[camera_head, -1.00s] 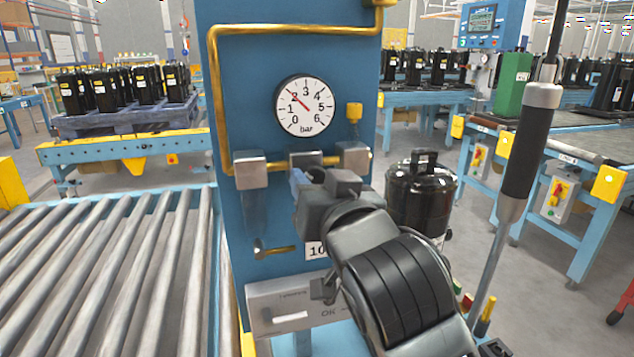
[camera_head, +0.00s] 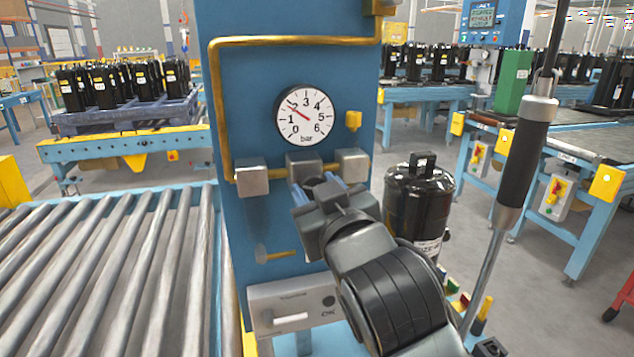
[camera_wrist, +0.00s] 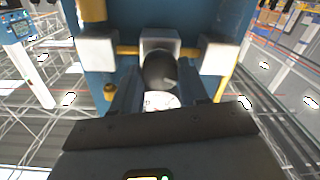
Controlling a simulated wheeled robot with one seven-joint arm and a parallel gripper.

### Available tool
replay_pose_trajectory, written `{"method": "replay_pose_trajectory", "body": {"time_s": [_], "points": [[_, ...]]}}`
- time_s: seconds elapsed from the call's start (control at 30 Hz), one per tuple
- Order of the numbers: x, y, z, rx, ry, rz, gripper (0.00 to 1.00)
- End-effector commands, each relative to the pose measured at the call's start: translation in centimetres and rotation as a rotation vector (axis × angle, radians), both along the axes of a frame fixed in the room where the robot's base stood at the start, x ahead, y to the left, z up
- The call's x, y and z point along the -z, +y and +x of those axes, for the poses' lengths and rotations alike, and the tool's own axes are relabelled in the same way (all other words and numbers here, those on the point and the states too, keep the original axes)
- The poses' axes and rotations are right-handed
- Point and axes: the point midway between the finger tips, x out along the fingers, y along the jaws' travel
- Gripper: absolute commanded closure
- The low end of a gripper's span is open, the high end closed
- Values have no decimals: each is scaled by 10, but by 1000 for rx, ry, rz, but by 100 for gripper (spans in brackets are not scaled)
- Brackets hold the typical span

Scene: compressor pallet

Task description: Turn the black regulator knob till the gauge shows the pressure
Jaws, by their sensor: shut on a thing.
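The black regulator knob (camera_wrist: 160,72) sits below the middle metal block (camera_wrist: 160,38) on the blue panel. In the head view only a little of the knob (camera_head: 314,181) shows above the fingers. My gripper (camera_head: 322,188) is shut on the knob, with one finger on each side of it in the wrist view (camera_wrist: 160,92). The round white gauge (camera_head: 306,115) is above on the panel, marked 0 to 6 bar. Its red needle points up and left, at or a little below the 2.
A yellow pipe (camera_head: 215,100) frames the gauge, and a small yellow fitting (camera_head: 353,120) is at its right. A brass-coloured handle (camera_head: 278,255) and a grey box (camera_head: 290,307) are lower down. A black compressor (camera_head: 420,205) stands close on the right; rollers (camera_head: 110,270) lie left.

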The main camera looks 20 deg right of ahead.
Motion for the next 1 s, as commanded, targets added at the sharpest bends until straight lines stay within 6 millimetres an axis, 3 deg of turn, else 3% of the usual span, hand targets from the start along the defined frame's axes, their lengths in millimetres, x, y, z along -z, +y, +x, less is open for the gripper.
{"method": "replay_pose_trajectory", "body": {"time_s": [1.0], "points": [[-4, 2, 0, -4, -2, -939, 87]]}}
